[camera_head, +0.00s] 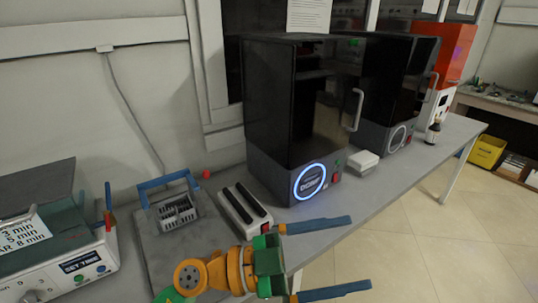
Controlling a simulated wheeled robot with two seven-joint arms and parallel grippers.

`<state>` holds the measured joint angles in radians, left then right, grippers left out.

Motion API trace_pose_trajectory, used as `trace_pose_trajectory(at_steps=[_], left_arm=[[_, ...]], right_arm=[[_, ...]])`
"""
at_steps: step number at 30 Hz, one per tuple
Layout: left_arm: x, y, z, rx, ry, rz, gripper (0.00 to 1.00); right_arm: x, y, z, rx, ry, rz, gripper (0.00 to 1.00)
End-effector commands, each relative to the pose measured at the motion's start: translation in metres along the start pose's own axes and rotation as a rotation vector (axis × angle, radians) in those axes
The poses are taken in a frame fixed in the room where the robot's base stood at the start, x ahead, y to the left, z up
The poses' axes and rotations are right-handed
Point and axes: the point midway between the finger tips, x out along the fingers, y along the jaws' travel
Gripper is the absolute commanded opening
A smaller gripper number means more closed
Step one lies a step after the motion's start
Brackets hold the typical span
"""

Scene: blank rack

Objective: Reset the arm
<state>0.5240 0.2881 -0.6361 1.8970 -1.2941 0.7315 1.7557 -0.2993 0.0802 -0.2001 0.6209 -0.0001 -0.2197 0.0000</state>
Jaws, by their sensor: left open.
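My left gripper (338,258) shows at the bottom middle, at the front edge of the table. Its two blue fingers are spread wide apart, with only floor visible between them. It is open and empty. The orange and green wrist of my left arm (225,272) comes in from the bottom left and covers part of the table's front edge. My right gripper is not in view.
A grey basket (177,212) with a blue handle stands on a grey mat. Beside it is a white block with dark slots (245,209). Black machines (290,130) stand behind. An ultrasonic-like device (75,268) stands left.

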Motion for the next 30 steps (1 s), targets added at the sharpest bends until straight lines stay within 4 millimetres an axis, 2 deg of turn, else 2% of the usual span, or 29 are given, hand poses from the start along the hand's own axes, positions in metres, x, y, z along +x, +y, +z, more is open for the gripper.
trace_pose_trajectory(at_steps=[1, 2, 3, 5, 6, 8, 9, 11, 12, 15, 19, 25, 26, 30], left_arm=[[-0.014, -0.030, -0.020, -0.001, 0.123, -0.228, 0.96], [-0.032, -0.055, -0.028, -0.003, 0.175, -0.410, 0.96], [-0.064, -0.085, -0.026, -0.018, 0.187, -0.648, 0.96], [-0.118, -0.113, -0.003, -0.072, 0.113, -0.960, 0.96], [-0.154, -0.119, 0.021, -0.123, 0.017, -1.131, 0.96], [-0.203, -0.111, 0.061, -0.220, -0.173, -1.326, 0.96], [-0.230, -0.096, 0.088, -0.289, -0.314, -1.412, 0.96], [-0.261, -0.066, 0.122, -0.397, -0.521, -1.483, 0.96], [-0.277, -0.044, 0.140, -0.464, -0.649, -1.499, 0.96], [-0.302, 0.014, 0.171, -0.618, -0.924, -1.468, 0.96], [-0.318, 0.084, 0.190, -0.789, -1.200, -1.344, 0.96], [-0.325, 0.181, 0.188, -1.008, -1.499, -1.049, 0.96], [-0.325, 0.191, 0.190, -1.029, -1.525, -1.013, 0.96], [-0.333, 0.203, 0.240, -1.044, -1.544, -1.004, 0.96]], right_arm=[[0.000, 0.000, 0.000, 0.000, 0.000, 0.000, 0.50], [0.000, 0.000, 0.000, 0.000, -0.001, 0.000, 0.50], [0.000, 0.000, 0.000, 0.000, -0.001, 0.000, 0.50], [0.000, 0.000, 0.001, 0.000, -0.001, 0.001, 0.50], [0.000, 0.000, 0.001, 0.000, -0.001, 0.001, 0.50], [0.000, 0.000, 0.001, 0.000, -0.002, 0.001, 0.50], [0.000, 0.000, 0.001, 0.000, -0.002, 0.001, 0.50], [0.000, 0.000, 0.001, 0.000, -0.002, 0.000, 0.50], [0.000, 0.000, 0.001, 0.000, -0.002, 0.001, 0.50], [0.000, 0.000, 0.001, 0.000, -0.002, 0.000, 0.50], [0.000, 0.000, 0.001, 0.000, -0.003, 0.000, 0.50], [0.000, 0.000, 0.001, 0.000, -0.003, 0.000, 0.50], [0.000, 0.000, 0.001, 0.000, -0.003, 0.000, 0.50], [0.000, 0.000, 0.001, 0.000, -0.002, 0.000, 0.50]])
